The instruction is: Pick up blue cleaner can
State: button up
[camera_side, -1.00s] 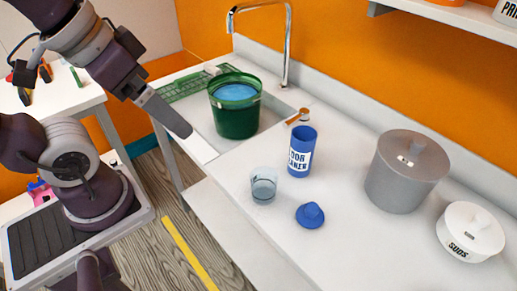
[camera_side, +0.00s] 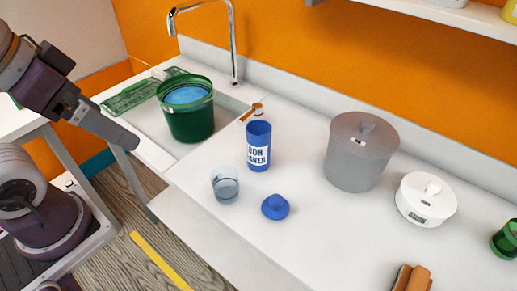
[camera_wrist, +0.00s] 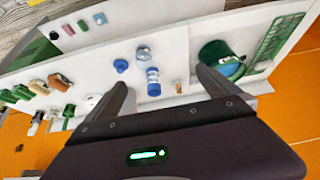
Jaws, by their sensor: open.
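The blue cleaner can (camera_side: 258,147) stands upright and open-topped on the white counter, with a white label facing the side camera. In the wrist view the blue can (camera_wrist: 153,82) shows beyond and between the two spread fingers. A blue lid-like piece (camera_side: 275,207) lies on the counter in front of it; it also shows in the wrist view (camera_wrist: 121,66). My gripper (camera_side: 132,143) is at the left in the side view, over the sink's front edge, well apart from the can. In the wrist view my gripper (camera_wrist: 163,82) is open and empty.
A clear glass (camera_side: 225,186) stands close to the can. A green bucket (camera_side: 190,122) with blue contents sits in the sink, between my gripper and the faucet (camera_side: 233,45). A grey lidded pot (camera_side: 357,165) and a white container (camera_side: 425,205) stand to the right.

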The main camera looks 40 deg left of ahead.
jog(key=c, duration=0.4)
